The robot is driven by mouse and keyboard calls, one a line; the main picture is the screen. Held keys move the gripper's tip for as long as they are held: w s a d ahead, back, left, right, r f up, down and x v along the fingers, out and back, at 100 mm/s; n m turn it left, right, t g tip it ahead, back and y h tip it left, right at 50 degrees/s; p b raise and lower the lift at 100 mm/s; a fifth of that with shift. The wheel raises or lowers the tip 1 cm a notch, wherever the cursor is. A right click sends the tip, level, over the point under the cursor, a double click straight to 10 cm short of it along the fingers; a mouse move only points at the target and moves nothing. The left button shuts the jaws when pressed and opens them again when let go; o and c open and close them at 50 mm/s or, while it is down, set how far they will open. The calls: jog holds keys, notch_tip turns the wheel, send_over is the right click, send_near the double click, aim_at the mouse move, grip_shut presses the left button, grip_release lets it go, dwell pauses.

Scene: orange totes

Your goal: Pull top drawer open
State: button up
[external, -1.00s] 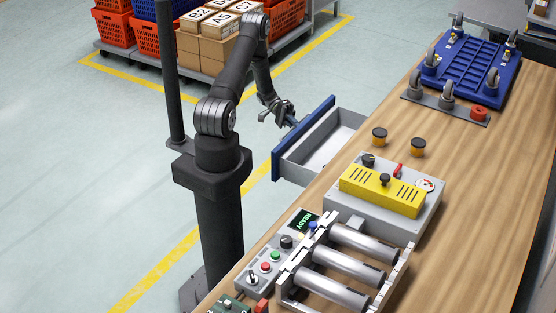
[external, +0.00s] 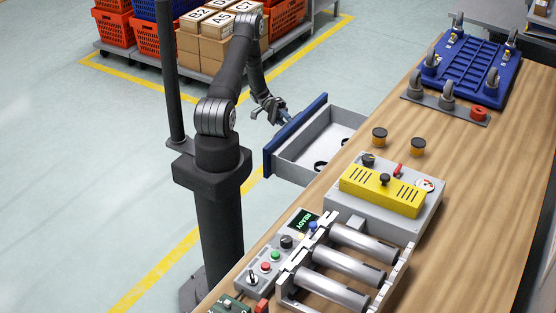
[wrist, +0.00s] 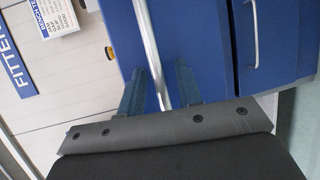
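The top drawer (external: 283,160) stands pulled out from the bench, with a blue front and a grey open tray. Two small dark rounded things lie or show inside it. In the wrist view its blue front (wrist: 105,20) fills the upper middle, with a silver bar handle (wrist: 152,50) across it. My gripper (external: 282,116) is at the outer side of the drawer front. In the wrist view my gripper (wrist: 160,78) has one finger on each side of the handle, with visible gaps, so it looks open around it. The fingertips' contact with the front cannot be told.
A lower drawer handle (wrist: 255,35) shows in the wrist view. The wooden bench top (external: 440,175) holds a yellow-topped box (external: 383,190), rollers (external: 345,265) and a blue caster plate (external: 470,70). Crates and boxes (external: 215,40) stand behind my arm. Open floor lies left.

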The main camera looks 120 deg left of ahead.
jog(key=shift+s+a, duration=0.1)
jog(key=v, duration=1.7)
jog(key=x, duration=1.7)
jog(key=v, duration=1.7)
